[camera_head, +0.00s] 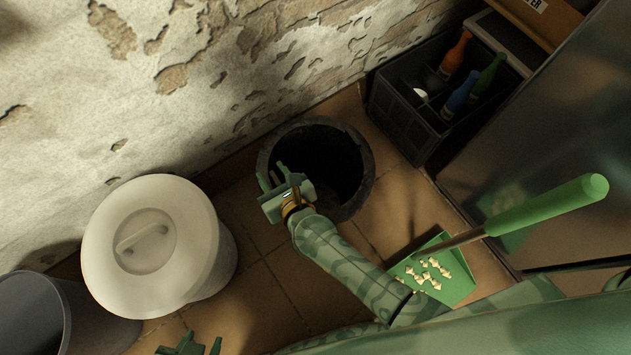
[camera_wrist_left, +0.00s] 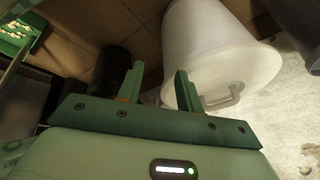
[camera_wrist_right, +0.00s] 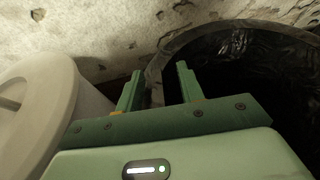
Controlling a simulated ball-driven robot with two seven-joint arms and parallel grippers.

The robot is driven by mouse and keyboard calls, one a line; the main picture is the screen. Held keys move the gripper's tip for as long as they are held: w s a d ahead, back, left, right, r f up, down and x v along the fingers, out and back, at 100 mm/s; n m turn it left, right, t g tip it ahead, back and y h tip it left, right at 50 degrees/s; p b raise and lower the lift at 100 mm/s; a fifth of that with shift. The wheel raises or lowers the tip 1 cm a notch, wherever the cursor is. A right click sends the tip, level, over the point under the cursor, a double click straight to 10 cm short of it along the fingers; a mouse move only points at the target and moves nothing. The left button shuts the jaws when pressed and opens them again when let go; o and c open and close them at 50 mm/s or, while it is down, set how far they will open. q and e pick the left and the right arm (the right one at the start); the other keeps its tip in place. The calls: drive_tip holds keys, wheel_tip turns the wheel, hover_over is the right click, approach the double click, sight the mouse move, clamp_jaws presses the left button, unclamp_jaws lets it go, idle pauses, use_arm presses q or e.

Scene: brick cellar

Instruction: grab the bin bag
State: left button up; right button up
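The bin bag (camera_head: 345,150) is a dark, glossy liner inside a round dark bin (camera_head: 364,150) standing on the tiles in the head view. In the right wrist view the bag (camera_wrist_right: 245,50) shows creased black plastic inside the bin's rim (camera_wrist_right: 185,40). My right gripper (camera_head: 273,175) is open at the bin's left rim. In the right wrist view its fingers (camera_wrist_right: 160,72) stand apart with the rim showing between and beyond them; I cannot tell whether they touch it. My left gripper (camera_head: 201,344) is open and empty low in the head view; it also shows in the left wrist view (camera_wrist_left: 157,72).
A white lidded bucket (camera_head: 205,250) stands left of the bin, a grey bucket (camera_head: 35,315) at the far left. A black bottle crate (camera_head: 400,118) is behind right. A green dustpan (camera_head: 455,288) with pale bits lies at right. The rough wall runs close behind.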

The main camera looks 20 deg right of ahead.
clamp_jaws()
